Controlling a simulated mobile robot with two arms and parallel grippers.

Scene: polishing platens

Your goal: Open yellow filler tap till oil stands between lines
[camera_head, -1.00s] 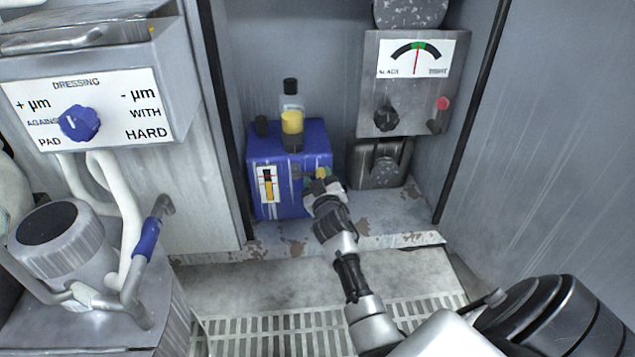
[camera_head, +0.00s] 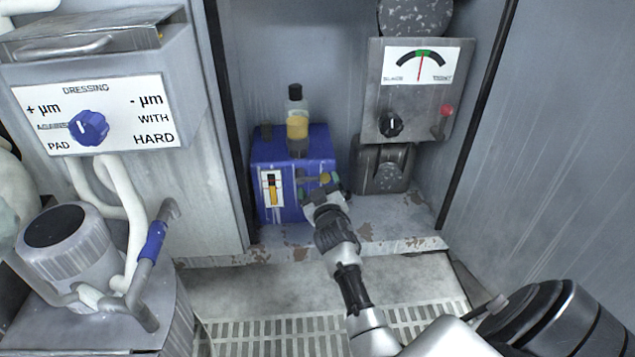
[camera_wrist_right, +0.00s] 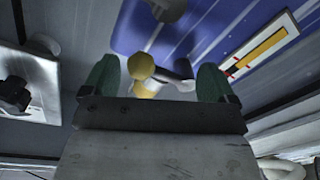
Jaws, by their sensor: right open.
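The blue oil box (camera_head: 291,208) stands on the cabinet ledge. The gauge also shows in the right wrist view (camera_wrist_right: 262,47). A clear bottle (camera_head: 297,126) holding yellow oil stands upright on the box. The yellow tap (camera_wrist_right: 142,68) lies between the green fingertips of my right gripper (camera_wrist_right: 157,82), which is open around it at the box's front. In the head view this gripper (camera_head: 322,184) hides most of the tap. My left gripper is not in view.
The dressing panel (camera_head: 120,115) and a pipe with a blue sleeve (camera_head: 151,242) are at the left. Cabinet walls close both sides.

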